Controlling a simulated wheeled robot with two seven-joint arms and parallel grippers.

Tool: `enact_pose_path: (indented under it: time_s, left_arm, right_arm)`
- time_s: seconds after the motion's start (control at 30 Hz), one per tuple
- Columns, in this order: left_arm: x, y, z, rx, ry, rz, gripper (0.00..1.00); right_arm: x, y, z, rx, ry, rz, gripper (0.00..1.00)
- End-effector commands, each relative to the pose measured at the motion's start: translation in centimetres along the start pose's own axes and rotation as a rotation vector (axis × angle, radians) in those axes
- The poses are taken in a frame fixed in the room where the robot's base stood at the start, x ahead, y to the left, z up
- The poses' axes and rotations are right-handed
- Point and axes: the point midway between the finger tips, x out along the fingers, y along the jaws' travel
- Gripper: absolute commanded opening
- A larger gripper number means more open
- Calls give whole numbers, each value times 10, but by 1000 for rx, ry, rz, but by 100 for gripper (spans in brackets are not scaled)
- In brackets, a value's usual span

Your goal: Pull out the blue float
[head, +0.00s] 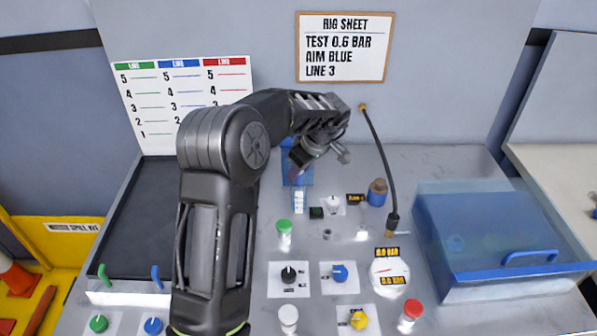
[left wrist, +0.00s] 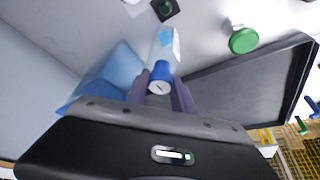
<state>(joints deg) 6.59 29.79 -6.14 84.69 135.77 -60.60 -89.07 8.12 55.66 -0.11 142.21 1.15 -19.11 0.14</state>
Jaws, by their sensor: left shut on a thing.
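The blue float, seen as a pale cylinder with a blue top, shows in the left wrist view (left wrist: 160,78) between my fingers. Its pale lower part shows in the head view (head: 298,202). My left gripper (head: 310,158) reaches down over the rear middle of the panel and is shut on the blue top; it also shows in the left wrist view (left wrist: 160,92). A translucent blue block (head: 295,172) is right behind the float. I cannot tell whether the float's lower end touches the panel. My right gripper is not in view.
A green-topped vial (head: 284,232) stands just in front. A black hose (head: 378,165) and a blue-lidded box (head: 500,240) are at the right. A dark tray (head: 140,230) lies left, partly behind my arm. Knobs and a gauge (head: 390,271) fill the front.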

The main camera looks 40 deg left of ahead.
Motion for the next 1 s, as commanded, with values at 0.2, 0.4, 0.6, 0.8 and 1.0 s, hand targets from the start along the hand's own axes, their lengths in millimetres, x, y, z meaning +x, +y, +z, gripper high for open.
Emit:
enact_pose_path:
  time_s: [0.2,0.4,0.6,0.8,1.0]
  left_arm:
    - [-1,0,0,0,0,1,4]
    - [-3,0,-1,0,0,2,4]
    - [-5,0,-2,0,1,1,4]
    - [-5,0,-2,0,0,1,4]
    - [-10,0,-4,-1,0,2,4]
  right_arm:
    - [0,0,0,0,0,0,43]
    - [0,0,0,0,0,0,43]
    - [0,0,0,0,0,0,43]
    - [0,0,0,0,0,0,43]
    - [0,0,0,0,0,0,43]
